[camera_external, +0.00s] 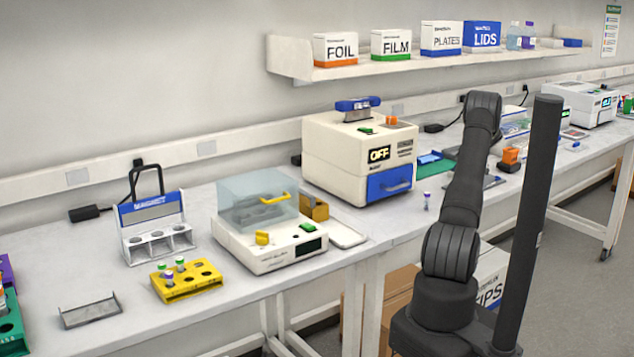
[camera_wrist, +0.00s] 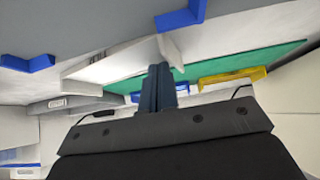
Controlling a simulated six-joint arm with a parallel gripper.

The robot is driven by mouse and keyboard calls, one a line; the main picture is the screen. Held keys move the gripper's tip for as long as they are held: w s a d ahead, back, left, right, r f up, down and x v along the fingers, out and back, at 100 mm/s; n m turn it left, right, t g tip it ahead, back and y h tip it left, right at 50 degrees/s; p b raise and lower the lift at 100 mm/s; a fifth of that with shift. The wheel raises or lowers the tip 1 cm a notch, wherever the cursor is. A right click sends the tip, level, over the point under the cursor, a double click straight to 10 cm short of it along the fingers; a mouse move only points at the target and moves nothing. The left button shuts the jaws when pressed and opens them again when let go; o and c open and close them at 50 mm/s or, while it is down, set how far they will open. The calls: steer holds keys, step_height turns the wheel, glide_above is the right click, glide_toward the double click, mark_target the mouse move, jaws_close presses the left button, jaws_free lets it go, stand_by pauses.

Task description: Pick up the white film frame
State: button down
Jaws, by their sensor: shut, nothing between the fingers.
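My gripper (camera_wrist: 156,85) shows in the wrist view as two dark fingers pressed together with nothing between them. They point toward a green mat (camera_wrist: 212,65). A pale white flat piece (camera_wrist: 105,66) lies left of the fingertips, at the mat's edge; I cannot tell whether it is the white film frame. In the external view my arm hides the gripper and part of the bench near the green mat (camera_external: 432,169). No white film frame can be made out clearly there.
A yellow piece (camera_wrist: 232,77) lies on the mat right of the fingers, and a blue piece (camera_wrist: 181,17) is above them in the wrist view. A cream instrument marked OFF (camera_external: 350,152) stands left of my arm. An orange-topped item (camera_external: 510,157) stands to the right.

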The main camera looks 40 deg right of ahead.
stand_by(0.3)
steer(key=c, duration=2.1)
jaws_free()
steer(key=v, duration=0.9)
steer(key=shift+s+r, duration=0.1)
steer(key=shift+r, duration=0.1)
steer(key=o, duration=0.6)
steer(key=shift+s+r, duration=0.2)
